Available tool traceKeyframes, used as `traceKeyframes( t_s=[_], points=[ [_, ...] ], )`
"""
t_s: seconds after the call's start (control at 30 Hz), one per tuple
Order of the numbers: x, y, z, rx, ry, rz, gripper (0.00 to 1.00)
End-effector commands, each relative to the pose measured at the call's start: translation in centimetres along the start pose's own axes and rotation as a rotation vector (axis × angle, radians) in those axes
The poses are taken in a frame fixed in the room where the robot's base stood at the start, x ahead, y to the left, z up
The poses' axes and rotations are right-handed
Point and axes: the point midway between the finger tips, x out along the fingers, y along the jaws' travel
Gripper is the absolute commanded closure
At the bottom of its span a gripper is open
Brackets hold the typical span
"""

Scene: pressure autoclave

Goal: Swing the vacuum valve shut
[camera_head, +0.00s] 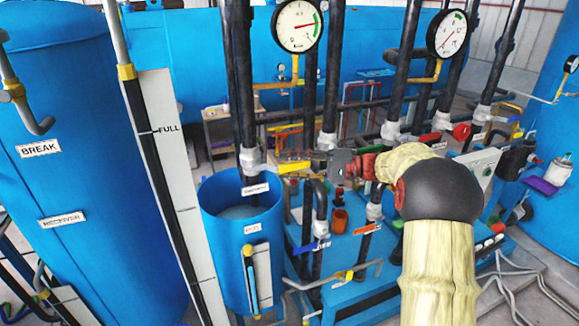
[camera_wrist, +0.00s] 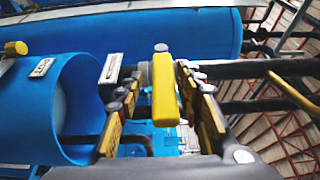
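A yellow valve handle (camera_head: 292,167) sits on a pipe above the open blue tank in the head view; I take it as the vacuum valve. A white label (camera_head: 255,188) hangs just below it, too small to read surely. My gripper (camera_head: 284,161) reaches in from the right at the handle. In the wrist view my gripper (camera_wrist: 160,76) is open, its fingers spread on both sides of the handle. I see no clear contact.
The open blue tank (camera_head: 213,240) stands below and left of my gripper. Dark vertical pipes (camera_head: 333,75) rise close behind it. Two gauges (camera_head: 298,25) hang above. A red handle (camera_head: 366,229) and a blue handle (camera_head: 307,249) lie lower on other pipes.

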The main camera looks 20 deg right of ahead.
Motion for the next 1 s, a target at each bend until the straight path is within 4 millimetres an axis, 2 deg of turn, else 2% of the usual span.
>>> traceKeyframes(
  t_s=[0.17,0.27,0.37,0.7,0.83,1.0],
  points=[
    [-0.1,-0.1,0.0,-0.002,0.001,-0.001,0.64],
    [-0.9,-0.1,-0.1,-0.002,0.003,0.000,0.64],
    [-2.3,-0.1,-0.1,-0.002,0.002,0.000,0.64],
    [-9.1,-0.1,-0.1,-0.001,0.003,-0.001,0.64],
    [-10.8,0.0,-0.1,-0.001,0.002,0.000,0.64],
    [-11.9,0.0,-0.1,0.000,0.001,0.000,0.64]
  ],
)
